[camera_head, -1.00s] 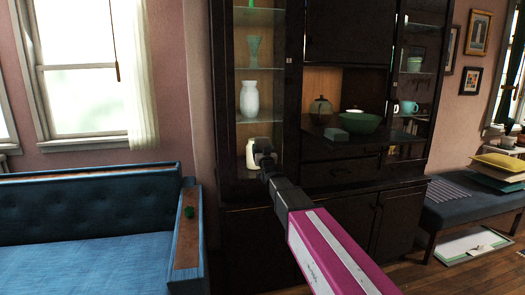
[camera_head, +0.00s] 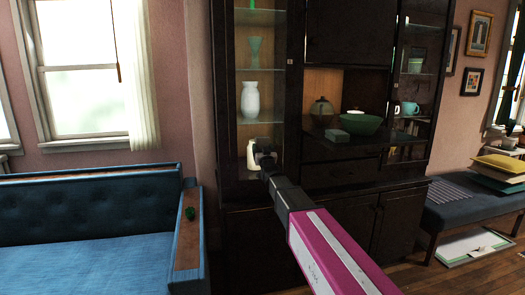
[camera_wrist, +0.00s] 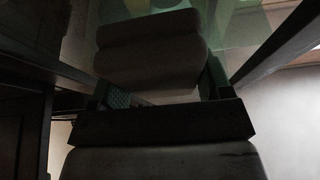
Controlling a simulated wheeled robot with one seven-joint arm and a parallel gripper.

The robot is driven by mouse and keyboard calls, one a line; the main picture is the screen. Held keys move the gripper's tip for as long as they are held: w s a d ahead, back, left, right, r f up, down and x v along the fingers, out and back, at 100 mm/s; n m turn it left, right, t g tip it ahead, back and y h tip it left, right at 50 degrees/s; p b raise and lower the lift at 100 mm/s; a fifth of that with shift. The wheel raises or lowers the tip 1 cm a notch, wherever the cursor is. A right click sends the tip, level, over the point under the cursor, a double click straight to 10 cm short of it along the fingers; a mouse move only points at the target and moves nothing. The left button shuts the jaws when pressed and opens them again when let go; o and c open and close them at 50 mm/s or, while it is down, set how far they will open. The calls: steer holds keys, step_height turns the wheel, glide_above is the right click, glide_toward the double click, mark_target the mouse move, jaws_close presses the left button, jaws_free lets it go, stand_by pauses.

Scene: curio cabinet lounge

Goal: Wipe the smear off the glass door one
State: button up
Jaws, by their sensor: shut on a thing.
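The left glass door (camera_head: 262,113) of the dark cabinet is closed, with a white vase and a green glass vase on shelves behind it. My gripper (camera_head: 262,146) is at the lower part of this door. In the wrist view its fingers (camera_wrist: 162,88) are shut on a pale, rounded block (camera_wrist: 150,62), held at or very near the glass; contact is hard to tell. A cream shape (camera_head: 251,155) shows beside the gripper in the head view; I cannot tell if it is the block or something behind the glass. I cannot make out a smear.
A blue sofa (camera_head: 90,225) with a wooden armrest stands at the left. A green bowl (camera_head: 358,125) and a grey block (camera_head: 337,135) are on the cabinet's open ledge. A blue bench (camera_head: 468,208) with cushions is at the right.

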mark_target(263, 142)
steer(key=shift+r, duration=1.85)
steer(key=shift+w+a+f, duration=0.1)
steer(key=shift+w+f, duration=0.05)
steer(key=shift+f, duration=0.9)
steer(key=shift+w+f, duration=0.15)
steer(key=shift+f, duration=0.85)
steer(key=shift+s+d, duration=0.3)
steer(key=shift+s, duration=0.7)
steer(key=shift+s+d, duration=0.25)
steer(key=shift+s, duration=0.75)
steer(key=shift+s+d, duration=0.3)
steer(key=shift+s, duration=0.7)
steer(key=shift+s, duration=0.1)
steer(key=shift+s+d, duration=0.2)
steer(key=shift+s, duration=0.5)
steer(key=shift+s+d, duration=0.2)
steer(key=shift+s, duration=0.45)
